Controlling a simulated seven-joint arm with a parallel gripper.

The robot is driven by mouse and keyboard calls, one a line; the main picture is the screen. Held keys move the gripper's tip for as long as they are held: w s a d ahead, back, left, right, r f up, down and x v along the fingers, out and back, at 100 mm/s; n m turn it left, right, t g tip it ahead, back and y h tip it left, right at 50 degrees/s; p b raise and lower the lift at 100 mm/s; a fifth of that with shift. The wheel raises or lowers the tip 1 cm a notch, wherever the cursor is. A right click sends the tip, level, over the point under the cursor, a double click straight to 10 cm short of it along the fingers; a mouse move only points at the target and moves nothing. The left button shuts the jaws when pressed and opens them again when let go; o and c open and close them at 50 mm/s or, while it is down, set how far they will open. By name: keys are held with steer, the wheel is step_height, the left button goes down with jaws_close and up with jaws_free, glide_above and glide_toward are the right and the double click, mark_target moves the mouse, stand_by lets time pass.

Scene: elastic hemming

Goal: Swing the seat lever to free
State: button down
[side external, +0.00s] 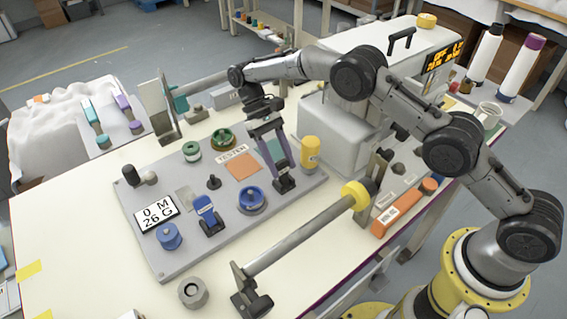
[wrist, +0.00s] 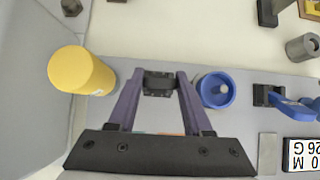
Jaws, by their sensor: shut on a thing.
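My gripper (side external: 280,170) points down at the right part of the grey board, its two purple fingers apart but closed on a dark fitting (side external: 286,184) between the tips. In the wrist view the fingertips (wrist: 158,76) sit at either side of this dark fitting (wrist: 158,84). The fingers hide part of it, so its lever angle cannot be told. A blue lever (side external: 206,206) on a black base stands further left on the board, apart from my gripper; it also shows in the wrist view (wrist: 295,104). I cannot read which lever is labelled seat.
Close to my gripper are a yellow cylinder (side external: 310,152) and a round blue cup (side external: 251,199). A long roller bar (side external: 300,237) with a yellow collar runs along the front. The grey board (side external: 190,250) carries several other knobs and a number plate (side external: 157,214).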

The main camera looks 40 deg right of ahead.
steer(key=shift+w+f+g, duration=0.1)
steer(key=shift+w+g, duration=0.25)
steer(key=shift+g, duration=0.05)
steer(key=shift+w, duration=0.1)
stand_by(0.4)
steer(key=shift+c, duration=1.6)
jaws_free()
steer(key=shift+g, duration=0.3)
